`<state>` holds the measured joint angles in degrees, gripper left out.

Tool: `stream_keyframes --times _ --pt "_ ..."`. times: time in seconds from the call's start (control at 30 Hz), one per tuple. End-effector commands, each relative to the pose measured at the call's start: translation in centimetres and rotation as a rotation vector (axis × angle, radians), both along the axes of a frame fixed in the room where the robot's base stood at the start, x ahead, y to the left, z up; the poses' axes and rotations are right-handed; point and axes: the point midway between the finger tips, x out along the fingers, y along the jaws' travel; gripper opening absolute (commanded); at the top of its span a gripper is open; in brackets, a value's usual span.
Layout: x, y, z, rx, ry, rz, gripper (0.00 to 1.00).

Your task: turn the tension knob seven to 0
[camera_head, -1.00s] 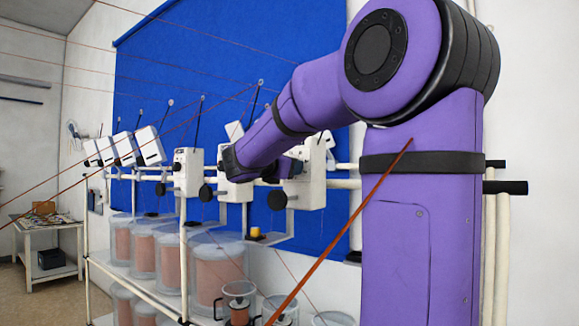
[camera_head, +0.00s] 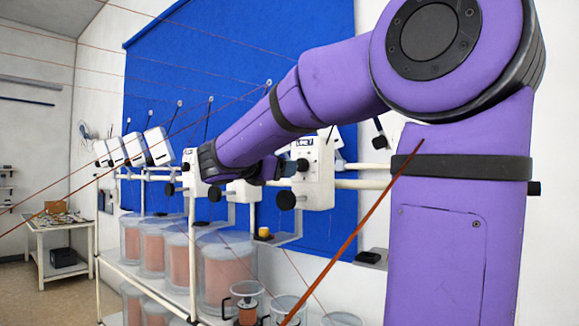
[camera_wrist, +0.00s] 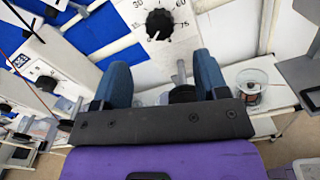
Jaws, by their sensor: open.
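The tension knob (camera_wrist: 159,23) is black and round, on a white panel with a printed number scale around it, in the wrist view. A light mark shows on its lower left, near the low end of the scale; its exact reading is hard to tell. My gripper (camera_wrist: 160,60) is open, its two blue fingers pointing toward the panel, with the knob beyond and between their tips, apart from them. In the head view my gripper (camera_head: 283,168) is beside the white box labelled LINE 7 (camera_head: 318,180), partly hidden by my arm.
Other white feeder boxes (camera_head: 160,146) stand along the rail to the left. A black round knob (camera_head: 286,200) juts from the box's lower side. Clear bins (camera_head: 215,270) and a glass jar (camera_wrist: 250,88) stand below. A brown cord (camera_head: 350,234) crosses in front.

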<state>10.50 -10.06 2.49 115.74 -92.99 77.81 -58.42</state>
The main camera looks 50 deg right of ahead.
Motion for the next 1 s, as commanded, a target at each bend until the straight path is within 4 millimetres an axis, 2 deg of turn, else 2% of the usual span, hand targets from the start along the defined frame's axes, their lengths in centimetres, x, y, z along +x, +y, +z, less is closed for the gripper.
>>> stream_keyframes --times 0.1,0.23,0.87,1.0 --pt "0.0 1.5 0.0 0.0 0.0 0.002 0.67" --pt "-0.1 2.2 -0.1 0.0 0.001 0.0 0.67" --pt "-0.2 2.4 -0.1 0.003 -0.001 0.0 0.67" --pt "-1.4 2.8 -1.2 0.075 -0.055 0.004 0.67"
